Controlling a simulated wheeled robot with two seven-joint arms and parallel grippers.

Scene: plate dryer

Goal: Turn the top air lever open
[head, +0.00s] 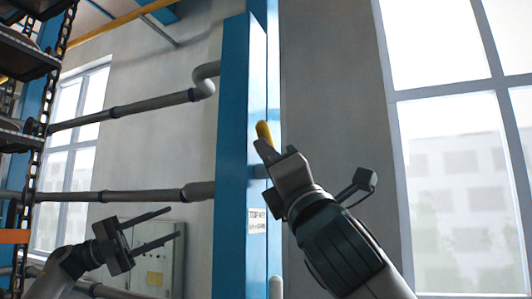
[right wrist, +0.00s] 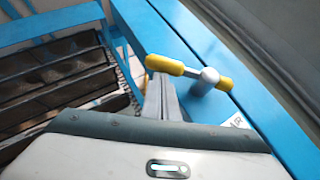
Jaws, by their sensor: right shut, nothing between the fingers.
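The air lever has yellow grips on a grey hub and is mounted on the blue dryer column. In the right wrist view the lever (right wrist: 192,71) lies crosswise, and one yellow end is just beyond my fingertips. In the head view only one yellow part of the lever (head: 263,130) shows, right above my right gripper (head: 262,147). My right gripper is shut and empty, and its tips (right wrist: 160,84) are beside that yellow end; I cannot tell whether they touch. My left gripper (head: 174,223) is open and empty, away at the lower left.
The blue column (head: 231,150) rises in the middle and carries a white label (head: 257,220). Grey pipes (head: 135,106) run into it from the left. A grey cabinet (head: 165,268) is at the wall behind my left gripper. Racks (right wrist: 60,80) stand left in the right wrist view.

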